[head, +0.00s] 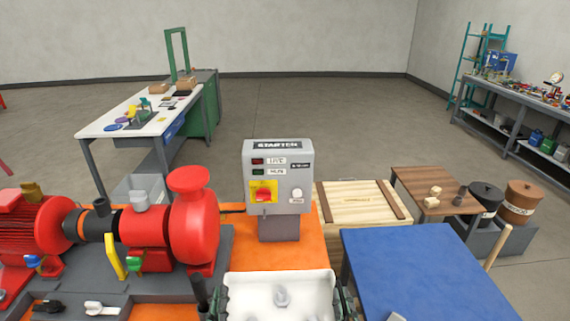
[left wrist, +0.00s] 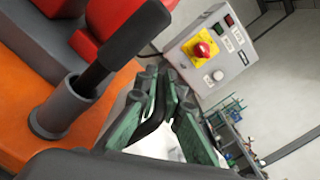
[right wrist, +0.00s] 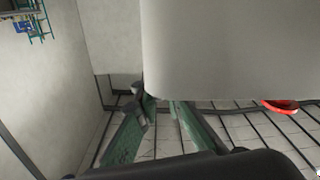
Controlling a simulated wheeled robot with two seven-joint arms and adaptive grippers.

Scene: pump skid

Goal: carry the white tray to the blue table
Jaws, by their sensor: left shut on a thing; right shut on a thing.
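The white tray (head: 248,292) is at the bottom middle of the head view, in front of the starter box, with a pale grey piece (head: 282,297) in it. My left gripper (head: 214,302) is shut on the tray's left side; the left wrist view shows its green fingers (left wrist: 168,100) at the white edge. My right gripper (head: 344,300) is shut on the right side; its fingers (right wrist: 160,103) show below the tray wall (right wrist: 230,50) in the right wrist view. The blue table (head: 420,270) is just right of the tray, its top mostly clear. The tray's underside is hidden.
A starter box (head: 277,180) stands behind the tray on an orange base. A red pump (head: 192,230) is at the left. A wooden crate (head: 355,200) and a brown table (head: 412,184) stand behind the blue table. A small white thing (head: 397,317) shows at its front edge.

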